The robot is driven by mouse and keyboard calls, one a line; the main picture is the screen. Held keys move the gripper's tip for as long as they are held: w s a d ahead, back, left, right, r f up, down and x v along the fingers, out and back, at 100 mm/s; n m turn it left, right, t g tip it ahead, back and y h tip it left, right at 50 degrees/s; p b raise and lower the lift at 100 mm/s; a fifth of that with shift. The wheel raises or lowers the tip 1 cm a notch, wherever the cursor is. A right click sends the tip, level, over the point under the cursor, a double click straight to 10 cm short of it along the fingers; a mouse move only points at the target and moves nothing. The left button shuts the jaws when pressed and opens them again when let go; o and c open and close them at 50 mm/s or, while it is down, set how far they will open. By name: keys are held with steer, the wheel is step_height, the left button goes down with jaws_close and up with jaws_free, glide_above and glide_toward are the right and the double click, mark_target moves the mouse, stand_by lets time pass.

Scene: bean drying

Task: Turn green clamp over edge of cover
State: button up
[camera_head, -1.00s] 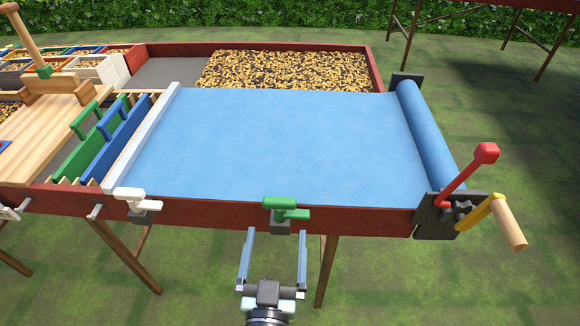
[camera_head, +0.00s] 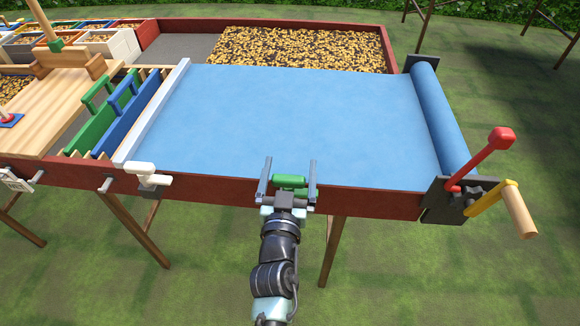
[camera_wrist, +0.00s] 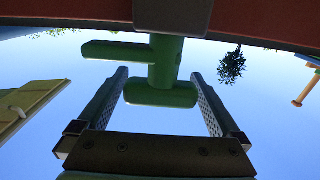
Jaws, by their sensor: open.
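The green clamp (camera_head: 290,181) sits on the front red rail, by the near edge of the blue cover (camera_head: 300,120). My gripper (camera_head: 288,172) is open at the rail, with one finger on each side of the green clamp. In the wrist view the green clamp (camera_wrist: 165,60) shows a post, a side arm and a rounded bar. The bar (camera_wrist: 161,93) lies between the two open fingers of my gripper (camera_wrist: 163,85), with no clear grip on it. In the head view my gripper hides the lower part of the clamp.
A white clamp (camera_head: 148,175) is on the same rail to the left. At the right are a cover roll (camera_head: 445,120), a red lever (camera_head: 490,155) and a yellow crank with a wooden handle (camera_head: 520,210). Beans (camera_head: 300,48) lie uncovered at the back.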

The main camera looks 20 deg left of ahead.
steer(key=shift+w+a, duration=0.15)
steer(key=shift+w, duration=0.15)
steer(key=shift+c, duration=0.3)
steer(key=c, duration=1.1)
steer(key=shift+r+p, duration=0.1)
steer(key=shift+p, duration=0.2)
